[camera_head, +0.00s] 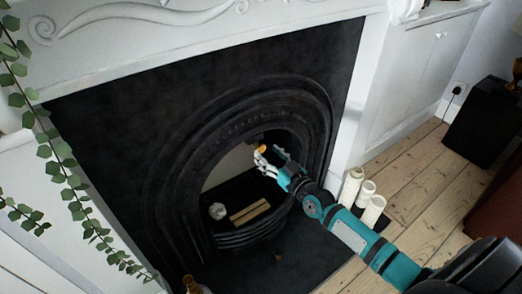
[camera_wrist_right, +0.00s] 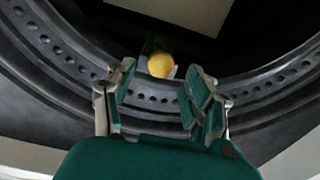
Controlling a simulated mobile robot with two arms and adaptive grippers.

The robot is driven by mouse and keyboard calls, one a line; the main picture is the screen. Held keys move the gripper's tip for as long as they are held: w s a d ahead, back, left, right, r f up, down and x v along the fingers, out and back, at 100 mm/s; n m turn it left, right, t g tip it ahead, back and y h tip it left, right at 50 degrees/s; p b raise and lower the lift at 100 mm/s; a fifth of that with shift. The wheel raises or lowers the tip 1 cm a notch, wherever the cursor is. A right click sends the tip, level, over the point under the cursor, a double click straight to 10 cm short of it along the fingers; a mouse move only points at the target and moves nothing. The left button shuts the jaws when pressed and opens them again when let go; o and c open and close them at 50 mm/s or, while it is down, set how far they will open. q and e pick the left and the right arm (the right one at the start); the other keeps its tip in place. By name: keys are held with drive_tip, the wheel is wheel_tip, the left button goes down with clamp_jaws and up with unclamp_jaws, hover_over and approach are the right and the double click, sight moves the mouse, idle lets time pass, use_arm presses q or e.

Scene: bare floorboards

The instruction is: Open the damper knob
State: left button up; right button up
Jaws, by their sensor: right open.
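The damper knob (camera_head: 262,148) is a small round yellow-gold knob inside the upper part of the black arched fireplace opening. It also shows in the right wrist view (camera_wrist_right: 160,66), on a dark mount at the arch rim. My right gripper (camera_head: 268,157) is open, with its fingers close to the knob. In the right wrist view my right gripper (camera_wrist_right: 160,88) has one finger on each side of the knob in the picture. I cannot tell whether the fingers touch it. My left gripper is out of view.
The black fireplace surround (camera_head: 120,120) has a white mantel (camera_head: 200,45). Pale logs (camera_head: 249,212) and a whitish lump (camera_head: 217,211) lie in the grate. White candles (camera_head: 372,210) stand beside my right arm. A black box (camera_head: 483,120) stands right. Floorboards (camera_head: 420,170) between are clear.

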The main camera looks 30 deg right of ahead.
sight(262, 149)
drive_tip(key=shift+w+a+b, duration=0.15)
drive_tip(key=shift+w+b, duration=0.05)
drive_tip(key=shift+w, duration=0.9)
drive_tip(key=shift+w+a+b, duration=0.15)
drive_tip(key=shift+w, duration=0.9)
drive_tip(key=shift+c, duration=0.2)
clamp_jaws()
